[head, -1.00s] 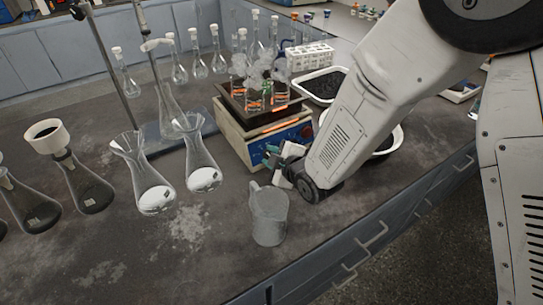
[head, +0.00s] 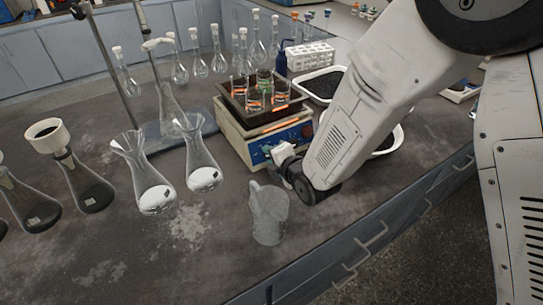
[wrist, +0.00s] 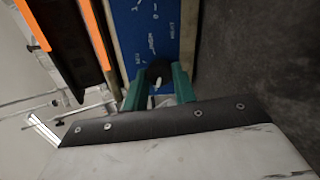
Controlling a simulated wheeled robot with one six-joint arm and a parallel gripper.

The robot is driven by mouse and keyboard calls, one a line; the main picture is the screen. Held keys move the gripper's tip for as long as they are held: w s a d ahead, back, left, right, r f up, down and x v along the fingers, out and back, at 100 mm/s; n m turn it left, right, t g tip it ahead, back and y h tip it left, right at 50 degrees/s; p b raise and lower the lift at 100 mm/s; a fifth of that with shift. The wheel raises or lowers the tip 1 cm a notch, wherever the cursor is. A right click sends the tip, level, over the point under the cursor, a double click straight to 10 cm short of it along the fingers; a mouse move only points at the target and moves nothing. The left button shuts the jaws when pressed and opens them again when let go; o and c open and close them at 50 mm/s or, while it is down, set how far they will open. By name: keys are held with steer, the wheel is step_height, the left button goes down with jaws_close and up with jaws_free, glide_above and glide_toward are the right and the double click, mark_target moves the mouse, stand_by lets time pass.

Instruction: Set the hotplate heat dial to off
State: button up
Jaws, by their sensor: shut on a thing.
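The hotplate (head: 237,137) is a cream box with a blue front panel and a dark top that carries beakers of clear liquid. Orange glowing strips show along its top edge. The black heat dial (wrist: 158,72) shows in the wrist view on the blue panel, between the green fingertips of my gripper (wrist: 158,86). The fingers are closed around the dial. The printed marks on the panel are too small to read.
A clear jug (head: 268,220) stands just in front of my gripper. Two flasks with white powder (head: 204,178) stand to the left. A white tray of dark grains (head: 322,87) and a white tube rack (head: 309,57) are behind.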

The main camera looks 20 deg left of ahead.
steer(key=shift+n, duration=0.4)
steer(key=o, duration=1)
steer(key=v, duration=0.8)
